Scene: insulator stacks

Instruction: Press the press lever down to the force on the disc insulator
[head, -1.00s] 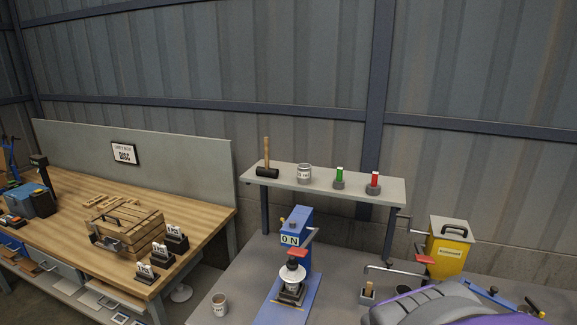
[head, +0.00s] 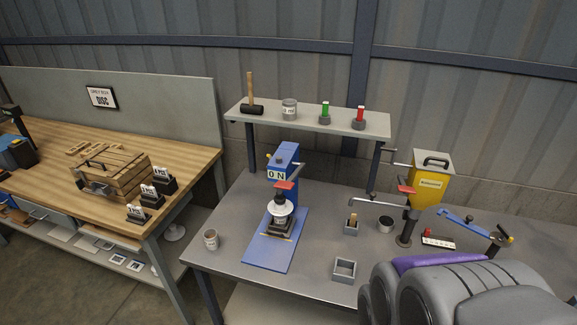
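A blue press (head: 285,158) stands on a blue base plate (head: 268,258) on the grey bench, with a display reading "0 N". Its lever with a red grip (head: 286,185) reaches out in front of the column, above the insulator. A white disc insulator (head: 281,208) sits upright on a dark block under the press; its top is close below the lever, and I cannot tell if they touch. My gripper is not in view; only grey, rounded parts of my own body with a purple strip show at the lower right.
A shelf (head: 310,121) behind holds a mallet, a can, and green and red items. A yellow box unit (head: 432,179) stands right of the press. A cup (head: 211,240) and an open grey box (head: 344,270) lie nearby. The wooden table (head: 190,158) on the left holds a crate.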

